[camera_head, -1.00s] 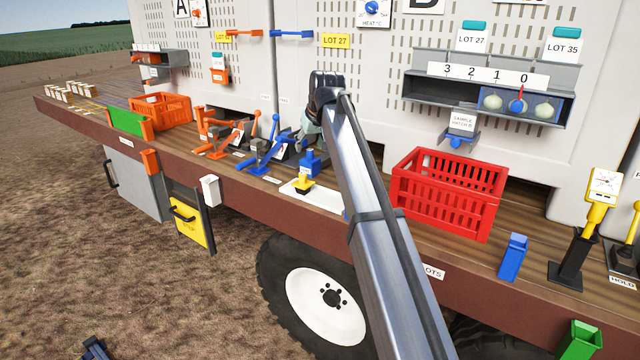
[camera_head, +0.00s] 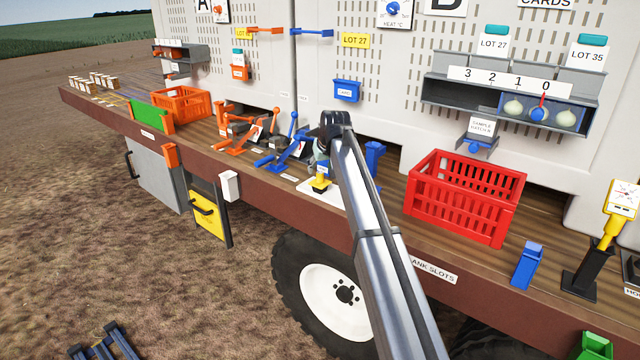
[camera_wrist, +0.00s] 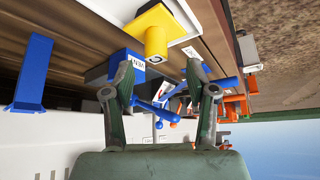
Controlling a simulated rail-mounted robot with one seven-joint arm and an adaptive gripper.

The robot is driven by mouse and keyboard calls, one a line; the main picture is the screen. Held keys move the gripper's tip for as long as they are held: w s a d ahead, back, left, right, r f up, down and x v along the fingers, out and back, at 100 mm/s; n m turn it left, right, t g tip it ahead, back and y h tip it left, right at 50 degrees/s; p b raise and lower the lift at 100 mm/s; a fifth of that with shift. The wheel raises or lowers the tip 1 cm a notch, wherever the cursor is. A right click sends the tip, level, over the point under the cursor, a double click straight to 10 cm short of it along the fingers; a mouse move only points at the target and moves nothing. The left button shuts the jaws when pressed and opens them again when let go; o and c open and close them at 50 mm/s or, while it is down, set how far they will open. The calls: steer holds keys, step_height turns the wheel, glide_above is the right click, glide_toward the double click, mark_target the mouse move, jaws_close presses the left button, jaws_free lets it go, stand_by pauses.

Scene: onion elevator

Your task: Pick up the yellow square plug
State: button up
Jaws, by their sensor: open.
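The yellow square plug (camera_head: 320,184) stands on a white plate (camera_head: 306,188) near the deck's front edge. In the wrist view the plug (camera_wrist: 157,38) shows a square yellow base and a round stem, just beyond my fingertips. My gripper (camera_wrist: 163,72) is open with nothing between its fingers. In the head view my gripper (camera_head: 320,152) is just above and behind the plug, partly hidden by my arm. I cannot tell the exact gap between fingers and plug.
A blue post (camera_head: 374,156) stands close to the right of my arm. Blue and orange levers (camera_head: 275,155) stand to the left of the plug. A red crate (camera_head: 465,198) is farther right. The panelled wall (camera_head: 300,60) rises behind.

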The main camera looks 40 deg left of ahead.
mark_target(320, 172)
steer(key=shift+p+x, duration=0.9)
steer(key=shift+x, duration=1.5)
steer(key=shift+w+d, duration=0.15)
jaws_close()
steer(key=shift+r, duration=0.15)
